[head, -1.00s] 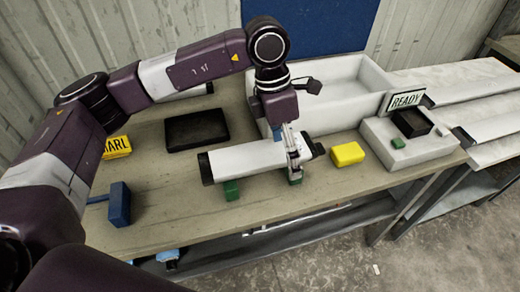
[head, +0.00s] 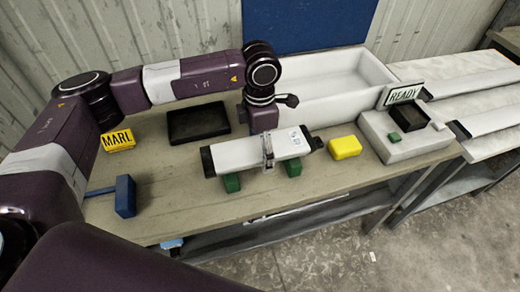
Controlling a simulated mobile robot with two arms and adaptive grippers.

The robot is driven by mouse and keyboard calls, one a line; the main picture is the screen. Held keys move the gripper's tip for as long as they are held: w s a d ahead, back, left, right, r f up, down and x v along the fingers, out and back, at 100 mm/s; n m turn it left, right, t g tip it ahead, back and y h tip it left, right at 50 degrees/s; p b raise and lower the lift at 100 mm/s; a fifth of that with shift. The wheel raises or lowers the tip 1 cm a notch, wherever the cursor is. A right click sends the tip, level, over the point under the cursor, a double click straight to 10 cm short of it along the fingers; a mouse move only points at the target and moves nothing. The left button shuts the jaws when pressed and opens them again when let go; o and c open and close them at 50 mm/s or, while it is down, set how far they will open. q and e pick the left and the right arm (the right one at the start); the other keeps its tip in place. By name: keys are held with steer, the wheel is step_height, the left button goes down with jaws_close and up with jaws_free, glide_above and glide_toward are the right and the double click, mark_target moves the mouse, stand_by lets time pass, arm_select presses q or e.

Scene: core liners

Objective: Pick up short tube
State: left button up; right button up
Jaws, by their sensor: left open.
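A white short tube (head: 236,155) with black end caps lies across two green blocks (head: 231,182) on the workbench, in the middle of the head view. Its left end points toward the front left. My left gripper (head: 268,153) reaches down from above at about the middle of the tube. Its fingers are open and appear to straddle the tube; I cannot tell whether they touch it. The wrist hides part of what is behind it. My right gripper is not in view.
A yellow block (head: 345,147) lies right of the tube. A white open bin (head: 330,95) stands behind it, a READY sign (head: 404,94) and white stand (head: 405,144) at right. A black tray (head: 198,123), yellow MARL sign (head: 118,140) and blue hammer-like tool (head: 124,196) lie left.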

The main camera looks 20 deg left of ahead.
arm_select(q)
steer(key=c, duration=2.1)
steer(key=shift+w+r, duration=0.1)
steer(key=shift+c, duration=0.5)
